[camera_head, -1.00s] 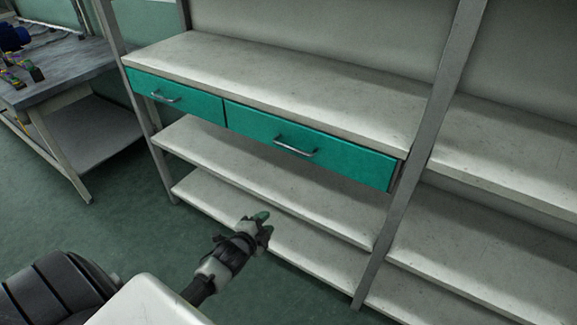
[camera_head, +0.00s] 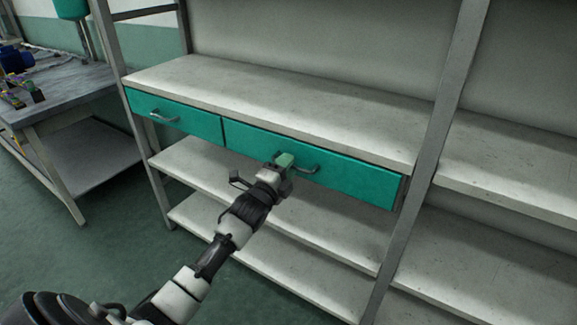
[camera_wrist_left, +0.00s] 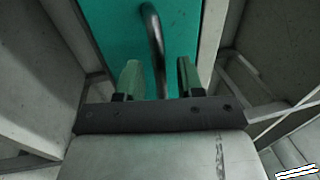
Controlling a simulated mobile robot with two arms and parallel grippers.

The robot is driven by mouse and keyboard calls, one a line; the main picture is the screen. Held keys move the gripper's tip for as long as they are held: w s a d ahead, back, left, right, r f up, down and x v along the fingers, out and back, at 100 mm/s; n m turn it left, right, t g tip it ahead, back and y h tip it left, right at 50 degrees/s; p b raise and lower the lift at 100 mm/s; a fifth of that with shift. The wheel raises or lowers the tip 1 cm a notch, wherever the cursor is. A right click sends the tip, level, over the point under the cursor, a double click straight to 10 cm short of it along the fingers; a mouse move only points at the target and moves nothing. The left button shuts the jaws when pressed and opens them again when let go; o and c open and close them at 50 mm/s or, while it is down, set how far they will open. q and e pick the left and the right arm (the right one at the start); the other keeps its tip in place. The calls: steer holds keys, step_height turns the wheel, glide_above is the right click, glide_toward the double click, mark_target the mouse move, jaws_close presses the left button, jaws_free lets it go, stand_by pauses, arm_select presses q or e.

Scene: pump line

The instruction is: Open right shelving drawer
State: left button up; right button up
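The right shelving drawer (camera_head: 355,180) has a teal front and a metal bar handle (camera_head: 313,172). It sits closed under the shelf board. My left gripper (camera_head: 284,162) is in front of the drawer at the left end of the handle and hides part of it. In the left wrist view the drawer front (camera_wrist_left: 110,25) fills the top middle. The handle (camera_wrist_left: 155,45) passes between the two green fingertips of my left gripper (camera_wrist_left: 160,77), which are apart with a gap on each side of the bar. My right gripper is not in view.
A closed teal left drawer (camera_head: 175,112) with its own handle is beside it. Lower shelf boards (camera_head: 225,170) lie under the drawers, close to my arm. A shelf upright (camera_head: 425,175) stands right of the drawer. A workbench (camera_head: 70,95) stands at the left.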

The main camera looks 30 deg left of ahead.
arm_select(q)
steer(key=shift+w+r, duration=0.1)
steer(key=shift+w, duration=0.35)
jaws_close()
steer(key=shift+s, duration=0.1)
